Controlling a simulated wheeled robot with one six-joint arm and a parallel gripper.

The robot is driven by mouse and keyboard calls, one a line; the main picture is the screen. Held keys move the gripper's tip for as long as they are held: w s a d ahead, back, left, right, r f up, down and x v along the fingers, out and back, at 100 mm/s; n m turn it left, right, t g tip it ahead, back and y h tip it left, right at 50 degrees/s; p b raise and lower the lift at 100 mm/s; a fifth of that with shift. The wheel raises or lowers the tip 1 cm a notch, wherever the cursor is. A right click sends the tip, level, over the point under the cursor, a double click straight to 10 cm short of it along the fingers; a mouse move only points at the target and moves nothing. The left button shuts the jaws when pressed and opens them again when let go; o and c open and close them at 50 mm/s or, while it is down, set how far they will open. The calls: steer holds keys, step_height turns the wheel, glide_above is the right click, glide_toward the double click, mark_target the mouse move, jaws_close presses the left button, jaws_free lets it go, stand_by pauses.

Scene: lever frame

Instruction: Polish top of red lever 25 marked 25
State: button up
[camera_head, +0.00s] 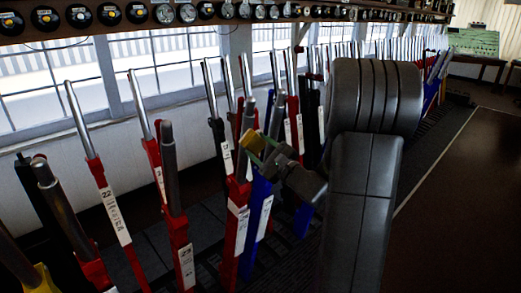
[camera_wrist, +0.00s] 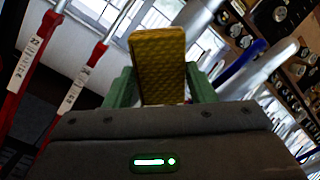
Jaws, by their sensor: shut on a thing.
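My gripper (camera_head: 264,151) is shut on a yellow textured pad (camera_head: 253,142). In the wrist view the pad (camera_wrist: 160,62) stands upright between my green fingers (camera_wrist: 163,88). A red lever (camera_head: 179,235) in the front row has a dull dark grey top (camera_head: 168,165) and a white plate (camera_head: 186,266) that seems to read 25, though the print is small. My gripper is to the right of this lever's top, apart from it in the picture. My gripper overlaps levers behind it, so contact with those cannot be told.
A red lever (camera_head: 110,200) with a plate marked 22 stands at left. Blue levers (camera_head: 257,222) and more red ones crowd around my gripper. A shelf of dials (camera_head: 190,14) runs above the windows. Open dark floor (camera_head: 460,210) lies at right.

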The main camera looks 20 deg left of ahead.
mark_target(255, 155)
steer(key=shift+w+a+f+b, duration=0.1)
steer(key=shift+a+f+b, duration=0.1)
steer(key=shift+f+b, duration=0.75)
steer(key=shift+w+a+f+b, duration=0.1)
steer(key=shift+a+f+b, duration=0.1)
steer(key=shift+f+b, duration=0.75)
steer(key=shift+r, duration=0.2)
steer(key=shift+s+d+f+b, duration=0.25)
steer(key=shift+d+f+b, duration=0.05)
steer(key=shift+d+b, duration=0.2)
steer(key=shift+b+v, duration=0.95)
steer(key=shift+v, duration=1.4)
steer(key=shift+d+r, duration=0.1)
steer(key=b+v, duration=0.1)
steer(key=v, duration=0.2)
